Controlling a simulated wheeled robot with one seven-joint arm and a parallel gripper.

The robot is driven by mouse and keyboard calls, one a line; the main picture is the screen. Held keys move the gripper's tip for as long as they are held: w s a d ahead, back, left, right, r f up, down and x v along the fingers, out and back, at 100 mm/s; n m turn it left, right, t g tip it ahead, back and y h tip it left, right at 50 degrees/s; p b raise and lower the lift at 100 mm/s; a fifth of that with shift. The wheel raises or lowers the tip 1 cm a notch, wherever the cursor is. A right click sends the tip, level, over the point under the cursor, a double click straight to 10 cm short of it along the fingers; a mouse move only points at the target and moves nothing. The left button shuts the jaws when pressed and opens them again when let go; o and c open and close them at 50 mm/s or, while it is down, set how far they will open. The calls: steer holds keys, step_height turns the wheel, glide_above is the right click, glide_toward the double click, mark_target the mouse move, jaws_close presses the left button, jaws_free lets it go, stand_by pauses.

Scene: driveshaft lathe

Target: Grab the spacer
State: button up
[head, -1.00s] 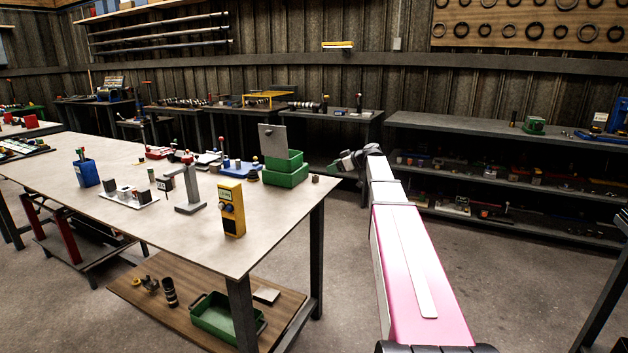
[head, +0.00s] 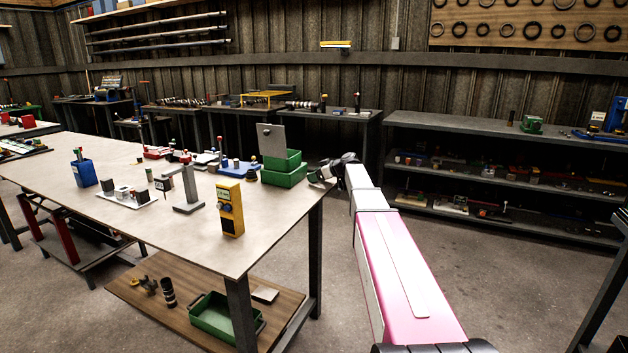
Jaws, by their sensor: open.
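My gripper (head: 314,174) is at the end of my outstretched pink and white arm, over the right edge of the long table (head: 255,236). It is open, and its dark fingers point left, just right of the green bins (head: 284,178). A small brownish round piece, perhaps the spacer, stood at this table corner a second ago. The gripper now covers that spot, so I cannot make the piece out clearly or tell whether it is between the fingers.
A yellow box (head: 230,208), a grey stand (head: 188,190) and a blue cup (head: 84,172) stand on the table. A green tray (head: 214,318) is on its lower shelf. Dark shelves (head: 497,124) line the back right. Floor to the right of the table is clear.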

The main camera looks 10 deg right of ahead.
steer(key=c, duration=1)
